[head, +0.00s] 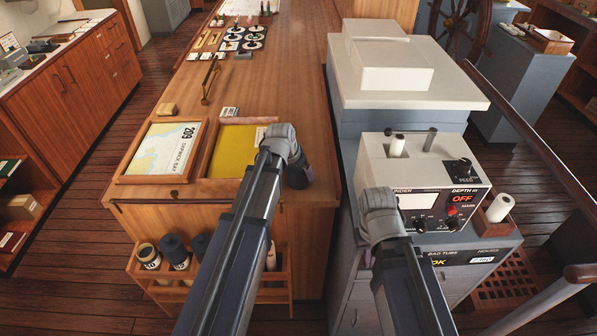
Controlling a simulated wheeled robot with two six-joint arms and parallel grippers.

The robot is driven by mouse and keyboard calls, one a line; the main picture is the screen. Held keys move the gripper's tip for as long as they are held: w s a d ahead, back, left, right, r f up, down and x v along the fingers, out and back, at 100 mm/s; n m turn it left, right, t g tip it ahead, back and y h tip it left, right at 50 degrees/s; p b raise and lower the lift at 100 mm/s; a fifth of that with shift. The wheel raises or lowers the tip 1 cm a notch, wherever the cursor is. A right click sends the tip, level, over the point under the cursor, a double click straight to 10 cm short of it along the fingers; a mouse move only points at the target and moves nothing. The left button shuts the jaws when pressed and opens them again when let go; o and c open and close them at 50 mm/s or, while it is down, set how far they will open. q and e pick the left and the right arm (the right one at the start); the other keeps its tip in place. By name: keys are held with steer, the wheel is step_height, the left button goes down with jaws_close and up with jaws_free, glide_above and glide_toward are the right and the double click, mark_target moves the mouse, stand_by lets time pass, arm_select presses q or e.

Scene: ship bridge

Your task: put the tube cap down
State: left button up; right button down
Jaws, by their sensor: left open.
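I cannot pick out the tube cap with certainty. The depth sounder (375,171) is a cream box on the grey cabinet at the right, with a red OFF display. A white tube (397,146) and a grey post (430,140) stand up from its top. My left gripper (291,158) is open over the chart table's near right corner, left of the sounder, and nothing shows in it. My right gripper (379,203) is at the sounder's front left edge. Its fingers are hidden behind its own grey body, so I cannot see whether it holds anything.
Another white tube (501,207) stands in a wooden holder right of the sounder. The chart table (262,90) carries a framed chart (162,149) and a yellow-bottomed tray (231,151). A rack of dark rolls (175,252) hangs on its front. A pale box (388,62) stands behind the sounder.

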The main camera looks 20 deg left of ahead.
arm_select(q)
steer(key=p+v, duration=1)
steer(key=v, duration=0.1)
steer(key=s+d+g+y, duration=0.1)
steer(key=s+d+g, duration=0.1)
steer(key=s+d, duration=0.5)
steer(key=s+d+f+g+y, duration=0.1)
steer(key=s+d+g, duration=0.1)
steer(key=s+d, duration=0.5)
steer(key=s, duration=0.6)
steer(key=shift+d+m+g, duration=0.2)
steer(key=shift+m+g, duration=0.1)
